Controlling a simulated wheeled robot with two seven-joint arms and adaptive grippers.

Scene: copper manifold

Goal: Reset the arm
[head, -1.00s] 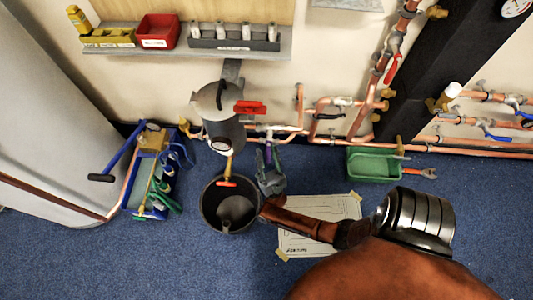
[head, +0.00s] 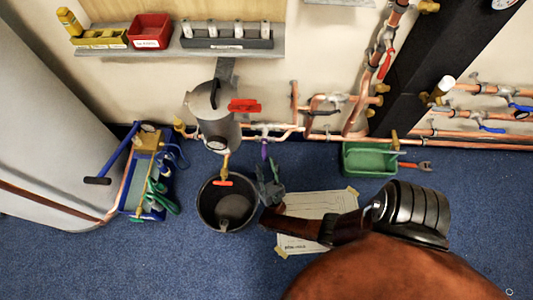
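My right arm comes in from the lower right, with a large brown link and a black ribbed joint. My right gripper (head: 269,174) points toward the wall, beside the right rim of the black bucket. Its small dark fingers look spread, with no object seen between them. A purple valve handle (head: 264,150) on the low copper pipe lies just beyond the fingertips and appears clear of them. My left gripper is not in view.
The black bucket (head: 202,206) stands under a grey canister (head: 214,118) with a red handle. A green tray (head: 368,163) sits right by the wall, and a blue tool tray (head: 132,199) left. A taped paper sheet (head: 310,206) lies under my arm. Blue carpet is clear at lower left.

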